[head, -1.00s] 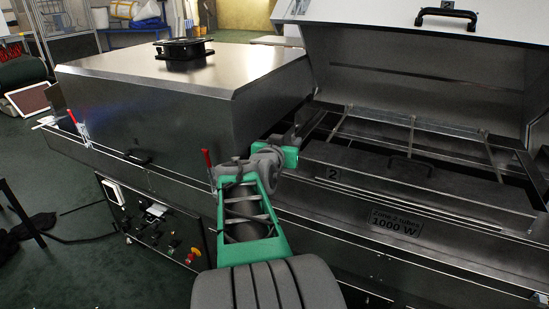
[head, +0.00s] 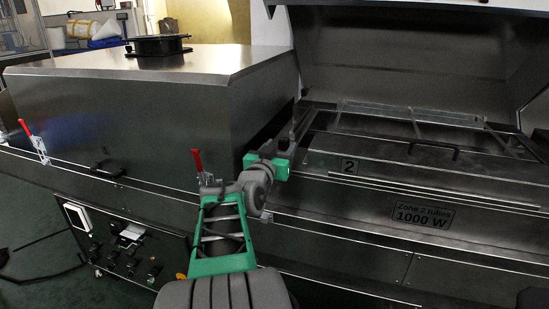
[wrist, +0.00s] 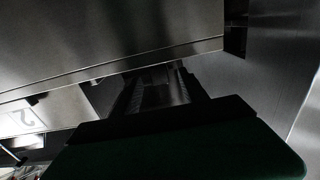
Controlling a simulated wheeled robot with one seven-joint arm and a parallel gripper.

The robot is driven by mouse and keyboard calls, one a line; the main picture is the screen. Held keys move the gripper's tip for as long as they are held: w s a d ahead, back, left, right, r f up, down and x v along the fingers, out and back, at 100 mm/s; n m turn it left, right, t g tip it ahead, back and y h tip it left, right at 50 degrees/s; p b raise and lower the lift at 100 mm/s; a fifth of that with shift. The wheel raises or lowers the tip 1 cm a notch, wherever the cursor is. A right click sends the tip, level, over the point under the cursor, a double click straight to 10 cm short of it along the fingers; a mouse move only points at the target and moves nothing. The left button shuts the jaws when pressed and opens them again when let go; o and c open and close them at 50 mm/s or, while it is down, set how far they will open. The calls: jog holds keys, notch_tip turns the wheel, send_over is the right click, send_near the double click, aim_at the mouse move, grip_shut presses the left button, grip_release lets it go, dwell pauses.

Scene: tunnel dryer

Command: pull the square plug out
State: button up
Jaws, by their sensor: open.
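I cannot make out a square plug in either view. In the head view my gripper (head: 294,133) is at the end of my outstretched arm, small and dark, at the gap between the closed hood and the open zone. In the wrist view my gripper (wrist: 157,82) shows two dark fingers apart, with nothing seen between them. Steel surfaces lie close around it. The control panel (head: 105,262) on the dryer's front, left of my arm, carries dark knobs and small white parts, too small to tell apart.
The closed steel hood (head: 130,110) stands left of my gripper. The open lid (head: 400,55) is raised at right, above a bed with crossbars. A red-handled clamp (head: 198,165) stands close to my arm, another (head: 34,142) further left. A zone label (head: 422,216) is on the front.

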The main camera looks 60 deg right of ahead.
jog(key=d, duration=0.5)
jog(key=w+d, duration=0.1)
jog(key=d, duration=0.1)
jog(key=shift+w+d, duration=0.1)
jog(key=shift+d, duration=0.25)
jog(key=shift+c, duration=0.2)
grip_shut()
dwell(0.4)
